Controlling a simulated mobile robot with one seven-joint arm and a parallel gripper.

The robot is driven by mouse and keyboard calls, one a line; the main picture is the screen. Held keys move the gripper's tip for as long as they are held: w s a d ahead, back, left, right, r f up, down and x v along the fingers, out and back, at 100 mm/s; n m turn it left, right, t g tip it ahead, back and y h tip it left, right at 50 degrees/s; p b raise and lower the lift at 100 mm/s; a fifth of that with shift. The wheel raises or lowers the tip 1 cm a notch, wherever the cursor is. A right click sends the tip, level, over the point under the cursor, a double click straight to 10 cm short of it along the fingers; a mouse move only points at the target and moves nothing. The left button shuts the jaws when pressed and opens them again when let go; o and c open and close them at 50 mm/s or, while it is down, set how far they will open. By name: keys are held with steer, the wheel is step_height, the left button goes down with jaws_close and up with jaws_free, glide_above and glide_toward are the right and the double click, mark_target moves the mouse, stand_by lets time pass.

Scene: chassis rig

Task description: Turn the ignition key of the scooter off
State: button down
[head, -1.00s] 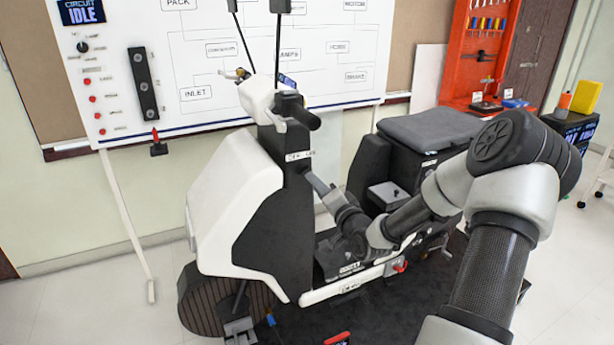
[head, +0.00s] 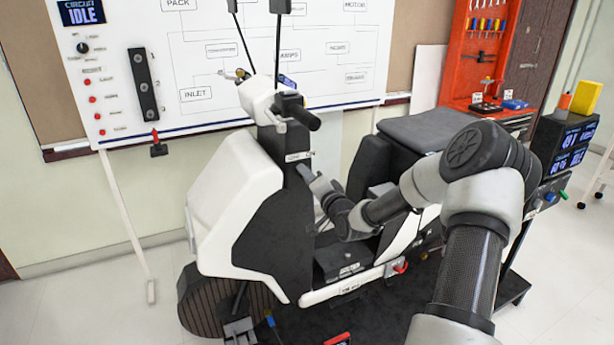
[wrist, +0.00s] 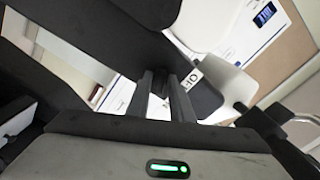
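The white and black scooter (head: 235,215) stands upright in the middle of the head view. Its dark steering column carries a small white label (head: 298,156), where the ignition area appears to be. My gripper (head: 303,170) reaches the column just below that label. In the wrist view, the two dark fingers of my gripper (wrist: 160,92) point at the column with a narrow gap between them. The ignition key cannot be made out in either view; the fingers or the dark panel may hide it. I see no object clearly held.
The handlebar grip (head: 300,112) is just above my gripper, and the seat (head: 430,130) is to the right. A whiteboard (head: 220,75) with a diagram stands behind.

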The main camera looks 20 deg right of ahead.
steer(key=shift+b, duration=0.3)
steer(key=shift+n+b, duration=5.9)
steer(key=shift+b, duration=0.2)
steer(key=shift+d, duration=0.1)
steer(key=c, duration=1.8)
jaws_free()
